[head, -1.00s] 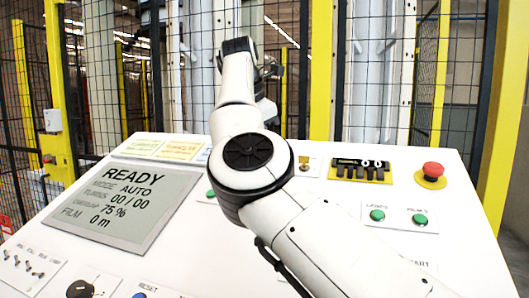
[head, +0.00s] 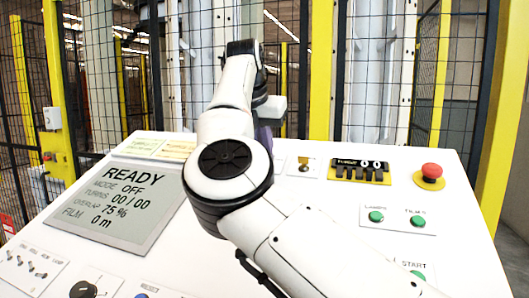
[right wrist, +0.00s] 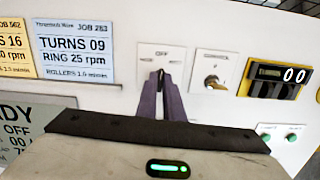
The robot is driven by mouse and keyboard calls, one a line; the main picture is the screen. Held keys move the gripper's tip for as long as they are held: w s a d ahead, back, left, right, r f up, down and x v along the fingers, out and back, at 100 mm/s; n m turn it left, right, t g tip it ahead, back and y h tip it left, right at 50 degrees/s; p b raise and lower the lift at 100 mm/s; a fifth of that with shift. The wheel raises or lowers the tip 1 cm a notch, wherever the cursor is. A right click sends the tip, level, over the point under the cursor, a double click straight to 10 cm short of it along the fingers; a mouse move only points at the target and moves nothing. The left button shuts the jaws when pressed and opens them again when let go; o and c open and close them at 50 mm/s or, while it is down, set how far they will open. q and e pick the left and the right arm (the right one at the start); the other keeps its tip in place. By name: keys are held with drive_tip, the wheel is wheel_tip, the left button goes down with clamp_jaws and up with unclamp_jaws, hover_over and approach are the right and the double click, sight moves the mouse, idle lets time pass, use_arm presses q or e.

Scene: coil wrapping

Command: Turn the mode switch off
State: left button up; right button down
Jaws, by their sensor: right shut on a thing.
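The mode switch's white plate (right wrist: 147,58), with OFF printed at its top, is in the middle of the right wrist view. The switch knob is hidden by my right gripper (right wrist: 160,74), whose purple fingers are close together over the plate, shut on the knob. In the head view my right forearm hides the switch, and a purple finger (head: 264,136) shows below the wrist. The display (head: 128,205) reads READY, MODE OFF, TURNS 00/00, OVERLAP 75%, FILM 0 m. My left gripper is not in view.
Right of the plate are a key switch (right wrist: 211,80) and a black counter (right wrist: 272,79) reading 00. Farther right are green buttons (head: 376,216) and a red emergency button (head: 431,170). Job cards (right wrist: 72,49) lie to the left. A mesh fence stands behind the panel.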

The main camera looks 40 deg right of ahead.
drive_tip(key=shift+n, duration=0.3)
drive_tip(key=c, duration=1.9)
unclamp_jaws()
drive_tip(key=shift+r, duration=0.1)
drive_tip(key=p+v, duration=0.1)
drive_tip(key=v, duration=0.9)
